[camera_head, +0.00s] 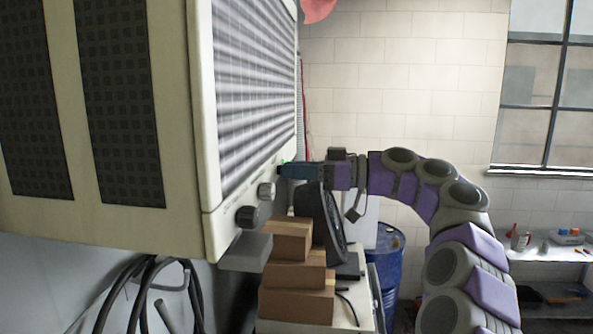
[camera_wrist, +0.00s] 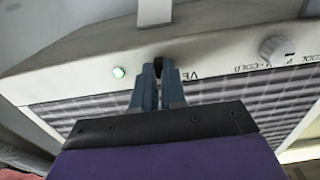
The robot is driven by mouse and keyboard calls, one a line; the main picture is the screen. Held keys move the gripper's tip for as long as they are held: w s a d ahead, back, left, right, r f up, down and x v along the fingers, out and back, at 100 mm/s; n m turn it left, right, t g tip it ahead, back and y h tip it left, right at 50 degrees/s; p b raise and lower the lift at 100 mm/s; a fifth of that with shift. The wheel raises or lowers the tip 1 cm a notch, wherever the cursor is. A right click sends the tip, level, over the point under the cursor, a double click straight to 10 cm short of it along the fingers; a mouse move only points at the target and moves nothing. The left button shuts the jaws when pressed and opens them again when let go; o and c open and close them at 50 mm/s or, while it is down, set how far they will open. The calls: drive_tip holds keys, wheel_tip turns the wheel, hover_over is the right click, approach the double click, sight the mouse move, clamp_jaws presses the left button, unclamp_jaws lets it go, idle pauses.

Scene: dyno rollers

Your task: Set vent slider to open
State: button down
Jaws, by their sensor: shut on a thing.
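The vent slider (camera_wrist: 158,63) is a small dark knob on the pale control strip of the air conditioner (camera_head: 178,60). It sits beside a partly hidden label of which "VE" shows in the wrist view. My gripper (camera_head: 283,170) reaches the strip from the right in the head view. In the wrist view its two blue fingers (camera_wrist: 160,72) are shut on the slider, with only a narrow gap between the tips. The fingers hide most of the slider and its track, so its setting cannot be read. In the head view the slider is hidden.
A lit green lamp (camera_wrist: 119,72) is near the fingers. Two round knobs (camera_head: 247,216) (camera_head: 266,191) are on the same strip, nearer in the head view. Below are stacked cardboard boxes (camera_head: 297,300), a black fan (camera_head: 320,225) and a blue barrel (camera_head: 390,262).

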drive_tip(key=shift+w+r, duration=0.1)
drive_tip(key=c, duration=1.2)
unclamp_jaws()
drive_tip(key=shift+w, duration=0.3)
drive_tip(key=shift+o, duration=0.2)
drive_tip(key=shift+s, duration=0.1)
drive_tip(key=shift+s, duration=0.1)
drive_tip(key=s+d+p, duration=0.3)
drive_tip(key=d, duration=1.4)
drive_tip(key=shift+d, duration=0.1)
drive_tip(key=shift+f, duration=0.2)
